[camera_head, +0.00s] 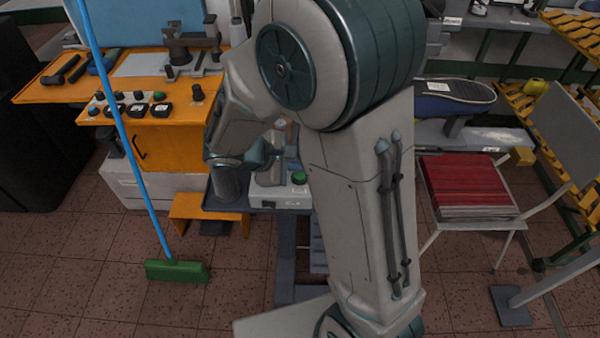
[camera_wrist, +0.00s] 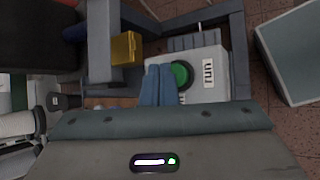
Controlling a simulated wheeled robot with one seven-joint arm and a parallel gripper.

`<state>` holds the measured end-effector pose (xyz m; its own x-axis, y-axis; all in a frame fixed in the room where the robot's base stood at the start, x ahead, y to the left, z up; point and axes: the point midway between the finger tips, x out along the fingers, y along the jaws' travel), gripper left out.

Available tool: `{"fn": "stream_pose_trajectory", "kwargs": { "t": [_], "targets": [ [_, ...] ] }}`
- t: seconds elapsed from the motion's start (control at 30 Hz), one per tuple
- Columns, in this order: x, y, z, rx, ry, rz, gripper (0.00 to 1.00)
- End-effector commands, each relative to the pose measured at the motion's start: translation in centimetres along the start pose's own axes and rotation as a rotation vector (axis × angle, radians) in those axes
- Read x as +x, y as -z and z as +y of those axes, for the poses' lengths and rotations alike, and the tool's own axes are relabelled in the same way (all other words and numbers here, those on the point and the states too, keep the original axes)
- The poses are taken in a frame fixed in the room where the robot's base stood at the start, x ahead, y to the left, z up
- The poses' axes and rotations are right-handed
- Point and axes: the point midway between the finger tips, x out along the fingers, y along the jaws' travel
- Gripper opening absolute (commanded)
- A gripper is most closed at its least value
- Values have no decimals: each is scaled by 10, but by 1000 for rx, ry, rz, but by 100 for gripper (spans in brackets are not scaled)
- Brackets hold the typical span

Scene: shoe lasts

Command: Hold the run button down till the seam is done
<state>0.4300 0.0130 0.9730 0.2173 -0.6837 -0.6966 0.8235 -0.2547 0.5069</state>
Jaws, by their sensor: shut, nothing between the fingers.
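The run button is a round green button (camera_wrist: 182,71) on a pale box (camera_wrist: 208,92) with a "run" label (camera_wrist: 208,72), seen in the wrist view. In the head view the green button (camera_head: 299,177) shows just left of my arm, on the pale box (camera_head: 284,193). My gripper (camera_wrist: 158,70) is shut and empty. Its blue fingers lie beside the button in the wrist view and overlap its left edge. Whether the fingertips touch or press the button I cannot tell. The machine's seam area is largely hidden behind my arm in the head view.
A yellow block (camera_wrist: 126,48) on a dark grey part is left of my fingers in the wrist view. In the head view a blue-handled broom (camera_head: 176,270) stands at the left, before an orange bench (camera_head: 180,135). A chair with red sheets (camera_head: 465,185) stands right.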

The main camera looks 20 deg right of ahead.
Motion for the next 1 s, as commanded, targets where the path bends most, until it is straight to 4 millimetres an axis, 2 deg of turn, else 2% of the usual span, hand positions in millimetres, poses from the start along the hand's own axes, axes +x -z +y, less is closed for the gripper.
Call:
{"fn": "stream_pose_trajectory", "kwargs": {
  "t": [0.17,0.6,1.0],
  "targets": [
    [-4,-3,3,1,0,0,0],
    [-34,-24,25,1,-1,1,0],
    [-35,-25,25,0,0,0,0]
  ]
}}
